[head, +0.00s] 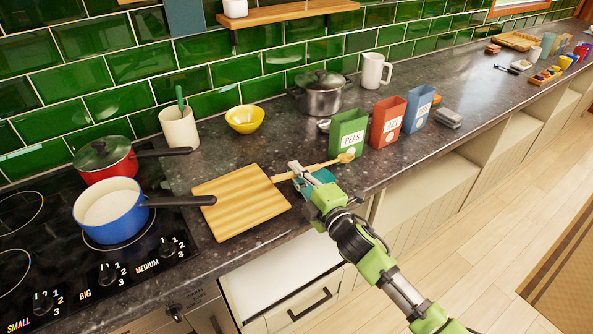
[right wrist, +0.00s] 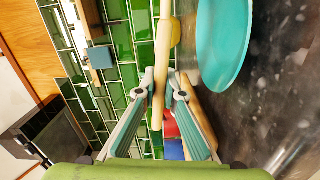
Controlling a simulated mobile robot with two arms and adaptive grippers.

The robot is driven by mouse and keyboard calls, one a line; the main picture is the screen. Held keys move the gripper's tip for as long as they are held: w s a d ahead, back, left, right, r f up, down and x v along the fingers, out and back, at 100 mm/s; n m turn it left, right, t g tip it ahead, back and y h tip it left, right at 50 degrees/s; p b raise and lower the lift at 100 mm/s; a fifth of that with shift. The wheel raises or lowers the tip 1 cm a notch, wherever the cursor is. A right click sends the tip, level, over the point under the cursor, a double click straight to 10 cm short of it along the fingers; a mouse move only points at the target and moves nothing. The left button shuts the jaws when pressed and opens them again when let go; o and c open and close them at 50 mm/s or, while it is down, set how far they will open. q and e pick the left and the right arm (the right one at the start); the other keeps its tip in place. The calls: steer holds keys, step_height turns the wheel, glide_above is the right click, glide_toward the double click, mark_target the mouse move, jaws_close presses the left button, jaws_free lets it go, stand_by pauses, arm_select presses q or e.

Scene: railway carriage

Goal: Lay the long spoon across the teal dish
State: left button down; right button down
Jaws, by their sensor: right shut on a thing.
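The long wooden spoon (head: 328,162) is held roughly level, its bowl end to the right near the green box and its handle end near the cutting board. My right gripper (head: 298,175) is shut on the spoon's handle. In the right wrist view the spoon (right wrist: 162,60) runs between the two fingertips (right wrist: 160,88). The teal dish (head: 322,177) is on the counter below the spoon, partly hidden by my gripper. In the right wrist view the teal dish (right wrist: 222,42) shows beside the spoon with a gap between them. My left gripper is not in view.
A cutting board (head: 240,205) lies left of the dish. Green (head: 347,135), red (head: 387,122) and blue (head: 418,108) boxes stand to the right. A blue pan (head: 110,215) and a red pan (head: 105,160) are on the hob. A yellow bowl (head: 245,120) sits behind.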

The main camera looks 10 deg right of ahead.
steer(key=shift+f, duration=0.6)
steer(key=c, duration=2.1)
jaws_free()
steer(key=shift+r, duration=0.1)
steer(key=shift+r+p, duration=2.15)
steer(key=shift+r, duration=0.35)
steer(key=shift+f, duration=0.1)
